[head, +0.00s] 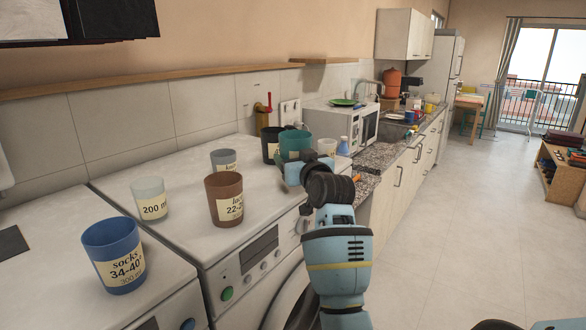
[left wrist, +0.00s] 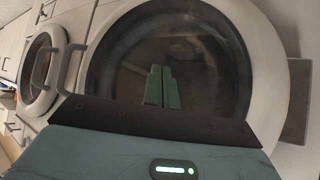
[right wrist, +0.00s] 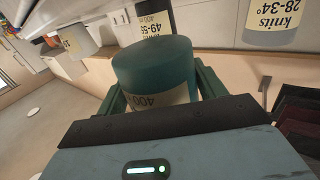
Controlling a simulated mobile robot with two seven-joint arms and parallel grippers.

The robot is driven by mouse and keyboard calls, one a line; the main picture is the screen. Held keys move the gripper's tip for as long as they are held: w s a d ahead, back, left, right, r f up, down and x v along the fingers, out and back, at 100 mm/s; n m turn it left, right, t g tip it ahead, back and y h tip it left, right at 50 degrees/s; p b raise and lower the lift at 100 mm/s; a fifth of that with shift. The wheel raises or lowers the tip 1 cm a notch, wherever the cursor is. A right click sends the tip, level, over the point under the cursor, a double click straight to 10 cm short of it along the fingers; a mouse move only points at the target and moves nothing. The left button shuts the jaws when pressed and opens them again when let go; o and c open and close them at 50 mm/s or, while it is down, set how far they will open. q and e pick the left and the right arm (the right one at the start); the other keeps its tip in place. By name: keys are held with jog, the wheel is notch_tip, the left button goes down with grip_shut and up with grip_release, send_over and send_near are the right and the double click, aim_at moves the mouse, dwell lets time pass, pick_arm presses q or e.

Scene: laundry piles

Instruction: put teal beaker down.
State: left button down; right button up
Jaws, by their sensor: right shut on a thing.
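The teal beaker (head: 295,143) is at the far right end of the white machine top (head: 160,176) in the head view. My right gripper (head: 294,171) is shut on it, and in the right wrist view the fingers (right wrist: 160,95) lie on both sides of the beaker (right wrist: 153,66). A pale label with "400" partly shows. I cannot tell whether its base touches the top. My left gripper (left wrist: 161,86) is shut and empty in front of a round machine door (left wrist: 205,60); I do not make it out in the head view.
A black beaker (head: 270,143) stands close behind and left of the teal one, and a pale cup (head: 327,147) is to its right. Grey (head: 223,160), brown (head: 225,199), pale green (head: 149,198) and blue (head: 114,254) beakers stand further left. Bare top lies between the brown and black beakers.

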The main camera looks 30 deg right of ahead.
jog(key=shift+w+d, duration=0.1)
jog(key=shift+w, duration=0.3)
jog(key=f, duration=0.1)
jog(key=w+f, duration=0.1)
jog(key=shift+d+f, duration=0.1)
jog(key=shift+f, duration=0.5)
jog(key=shift+f, duration=0.2)
jog(key=o, duration=1)
jog(key=shift+c, duration=0.2)
jog(key=shift+o, duration=0.4)
jog(key=s+a, duration=0.2)
jog(key=s, duration=0.5)
jog(key=shift+s, duration=0.35)
